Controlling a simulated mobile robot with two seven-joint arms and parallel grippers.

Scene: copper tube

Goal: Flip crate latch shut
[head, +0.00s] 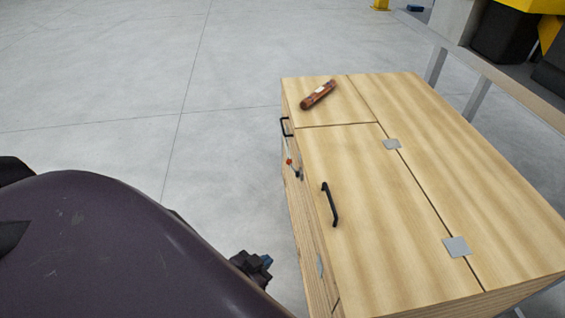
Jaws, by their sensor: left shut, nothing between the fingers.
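A pale wooden crate (440,150) stands at the right of the head view, its lid (375,235) lying flat and closed. A small latch (290,162) with a red part sits on the crate's left side face, below the top edge. Its exact position is too small to tell. A copper-coloured tube (318,94) with a pale label lies on the far left corner of the crate top. My left gripper (254,266) is shut and empty, left of the crate and apart from it, lower in the picture than the latch. My right gripper is not in view.
A black handle (330,204) stands up from the lid, and another black handle (286,127) is on the side face. Grey hinges (456,247) join the lid to the top. A grey bench (500,75) stands behind at the right. The floor (230,110) left of the crate is clear.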

